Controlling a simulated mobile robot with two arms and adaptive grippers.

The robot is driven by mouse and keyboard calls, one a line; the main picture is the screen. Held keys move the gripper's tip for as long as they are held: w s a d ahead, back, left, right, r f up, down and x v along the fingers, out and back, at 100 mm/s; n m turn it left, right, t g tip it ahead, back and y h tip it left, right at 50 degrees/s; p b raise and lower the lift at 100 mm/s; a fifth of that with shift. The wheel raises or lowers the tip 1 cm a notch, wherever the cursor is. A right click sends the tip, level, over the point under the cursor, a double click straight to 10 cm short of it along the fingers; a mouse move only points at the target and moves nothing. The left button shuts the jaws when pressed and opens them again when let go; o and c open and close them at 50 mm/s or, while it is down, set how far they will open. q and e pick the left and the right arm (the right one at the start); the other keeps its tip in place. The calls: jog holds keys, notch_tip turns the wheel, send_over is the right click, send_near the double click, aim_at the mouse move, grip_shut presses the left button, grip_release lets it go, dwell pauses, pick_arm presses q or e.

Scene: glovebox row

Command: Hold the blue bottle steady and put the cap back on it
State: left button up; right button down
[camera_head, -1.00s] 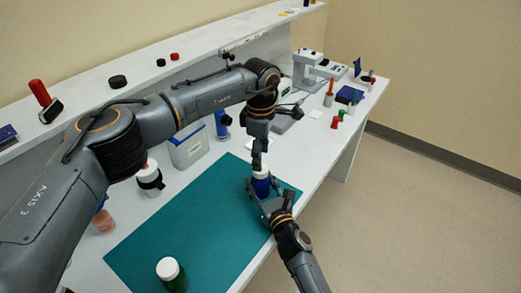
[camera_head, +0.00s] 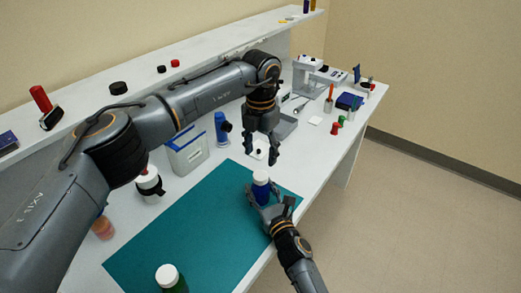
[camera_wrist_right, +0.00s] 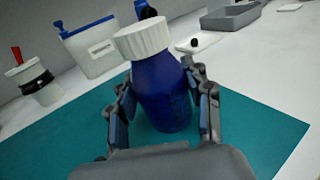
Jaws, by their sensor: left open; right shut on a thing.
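The blue bottle (camera_head: 261,192) stands upright near the right end of the green mat (camera_head: 180,235). The white ribbed cap (camera_head: 260,176) sits on top of its neck, and it also shows in the right wrist view (camera_wrist_right: 142,38). My right gripper (camera_head: 264,194) is shut around the body of the bottle (camera_wrist_right: 163,95), one finger on each side. My left gripper (camera_head: 262,158) is open and empty, fingers pointing down, above and behind the cap and apart from it. I cannot tell how tightly the cap is seated.
A green bottle with a white lid (camera_head: 169,277) stands at the mat's near edge. Behind the mat stand a white bottle with a black band (camera_head: 149,183), a blue-lidded container (camera_head: 188,153) and a blue bottle-like item (camera_head: 221,128). A grey tray (camera_head: 284,126) lies beyond.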

aim_at(260, 175)
pick_arm(q)
jog(key=shift+f, duration=4)
jog(key=c, duration=1.2)
jog(key=o, duration=1.4)
jog(key=shift+c, duration=0.2)
notch_tip(260, 175, up, 12)
